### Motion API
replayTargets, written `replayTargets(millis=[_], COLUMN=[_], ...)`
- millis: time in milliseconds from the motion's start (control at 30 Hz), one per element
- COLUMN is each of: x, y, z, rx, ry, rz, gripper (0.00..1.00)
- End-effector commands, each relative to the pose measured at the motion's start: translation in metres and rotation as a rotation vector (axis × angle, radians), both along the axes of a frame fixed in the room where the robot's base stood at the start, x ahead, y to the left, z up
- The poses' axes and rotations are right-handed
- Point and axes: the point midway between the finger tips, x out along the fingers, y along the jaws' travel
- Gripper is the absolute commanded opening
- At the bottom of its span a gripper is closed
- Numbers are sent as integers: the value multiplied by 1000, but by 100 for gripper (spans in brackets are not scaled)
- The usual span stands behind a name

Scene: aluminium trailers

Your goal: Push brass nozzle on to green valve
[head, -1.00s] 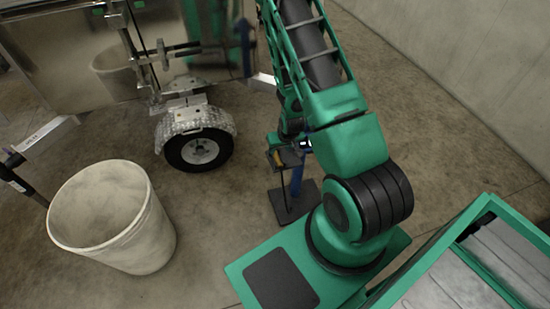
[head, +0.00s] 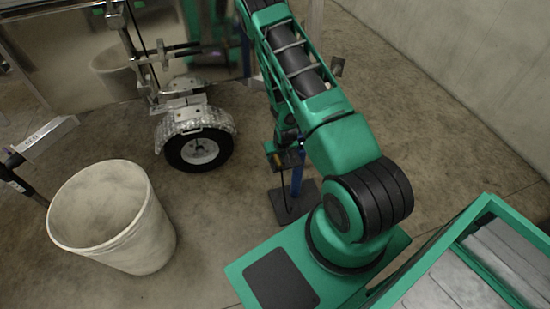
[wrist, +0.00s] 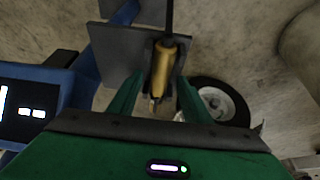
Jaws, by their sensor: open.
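In the wrist view the brass nozzle (wrist: 163,68) sits in a dark holder on a grey plate (wrist: 114,52), with a black hose running up from it. My gripper (wrist: 160,90) is open, with one green finger on each side of the nozzle's lower end. I cannot tell whether either finger touches it. In the head view a small yellowish part, likely the nozzle (head: 275,160), shows at the top of the blue stand (head: 297,180). My gripper is mostly hidden behind my arm there. I cannot make out the green valve in either view.
A blue-framed panel with a lit screen (wrist: 22,113) is left of the nozzle in the wrist view. A trailer wheel (head: 198,151) stands beyond the stand's left side. A large pale bucket (head: 112,218) is on the floor at left. Floor between them is clear.

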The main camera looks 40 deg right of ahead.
Motion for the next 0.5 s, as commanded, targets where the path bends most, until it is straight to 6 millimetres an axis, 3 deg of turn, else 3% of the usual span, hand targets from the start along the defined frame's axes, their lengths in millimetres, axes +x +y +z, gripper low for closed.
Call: replayTargets(millis=[167,367,500], x=[0,0,0], y=[0,0,0], z=[0,0,0], rx=[0,0,0], ry=[0,0,0], rz=[0,0,0], gripper=[44,1,0])
